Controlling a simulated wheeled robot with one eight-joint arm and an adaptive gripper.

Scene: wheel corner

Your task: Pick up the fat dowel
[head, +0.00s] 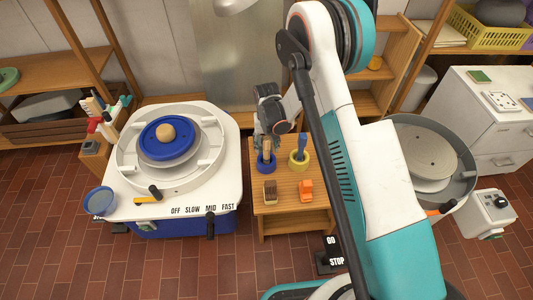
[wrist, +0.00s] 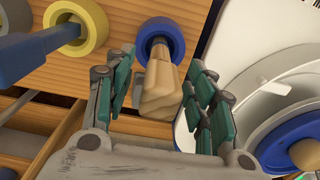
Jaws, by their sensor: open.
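A thick tan wooden piece (wrist: 160,88), which I take as the fat dowel, stands in a blue ring (wrist: 176,34) on the small wooden table. In the head view the blue ring (head: 266,167) is at the table's back left. My gripper (head: 266,142) is above it, pointing down. In the wrist view my gripper (wrist: 160,68) is open, with a green-padded finger on each side of the wooden piece. Gaps show between the piece and the fingers. The lower end of the piece is partly hidden inside the ring.
A yellow ring (head: 299,164) with a blue-handled tool (head: 303,141) stands close to the right. A brown brush-like block (head: 270,191) and an orange item (head: 306,190) lie in front. The white pottery wheel (head: 230,131) stands close to the left.

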